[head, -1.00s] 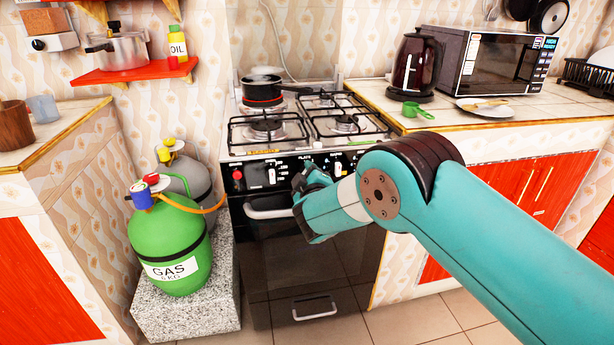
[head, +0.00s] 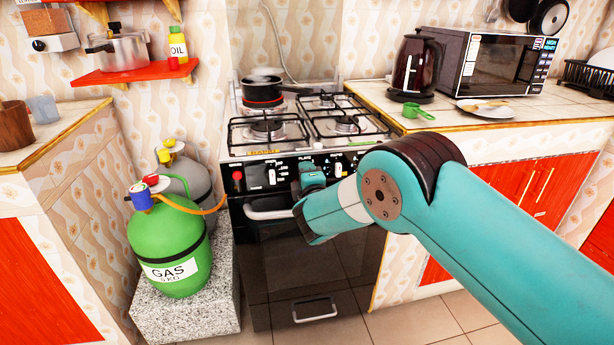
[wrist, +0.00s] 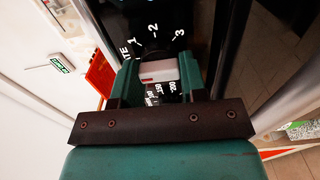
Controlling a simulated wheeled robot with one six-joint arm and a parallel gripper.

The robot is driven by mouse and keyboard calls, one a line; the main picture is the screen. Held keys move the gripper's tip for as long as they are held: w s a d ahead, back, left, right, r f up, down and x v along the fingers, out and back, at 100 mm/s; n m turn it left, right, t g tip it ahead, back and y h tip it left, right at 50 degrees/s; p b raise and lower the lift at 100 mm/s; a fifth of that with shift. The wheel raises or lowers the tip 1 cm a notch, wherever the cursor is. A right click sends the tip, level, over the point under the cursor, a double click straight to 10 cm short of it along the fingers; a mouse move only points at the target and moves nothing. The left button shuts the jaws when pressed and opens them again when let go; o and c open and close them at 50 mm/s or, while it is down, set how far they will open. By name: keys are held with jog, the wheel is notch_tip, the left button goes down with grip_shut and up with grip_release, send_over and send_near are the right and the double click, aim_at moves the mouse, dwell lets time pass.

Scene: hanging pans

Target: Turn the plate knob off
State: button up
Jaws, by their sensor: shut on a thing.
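The plate knob (wrist: 158,71) shows in the wrist view as a pale block with a red mark. It sits between the two green fingers of my gripper (wrist: 160,78), which is shut on it. The numbers 1, 2 and 3 are printed beyond the knob, with more lettering partly hidden by the fingers. In the head view my gripper (head: 312,172) is at the stove's front panel, just below the "PLATE" label, and hides the knob. The stove (head: 262,150) has other white knobs and a red button on the same panel.
A black pan (head: 262,95) sits on a back burner with a red glow beneath it and steam above. The oven handle (head: 268,212) is just below my gripper. A green gas cylinder (head: 172,245) stands at left. A counter (head: 480,119) is at right.

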dwell(0.4)
jog(key=o, duration=0.9)
jog(key=b+v, duration=0.4)
jog(key=v, duration=1.3)
jog(key=shift+s+r+b, duration=0.1)
jog(key=shift+s+b, duration=0.15)
jog(key=shift+b, duration=0.15)
jog(key=shift+d, duration=0.1)
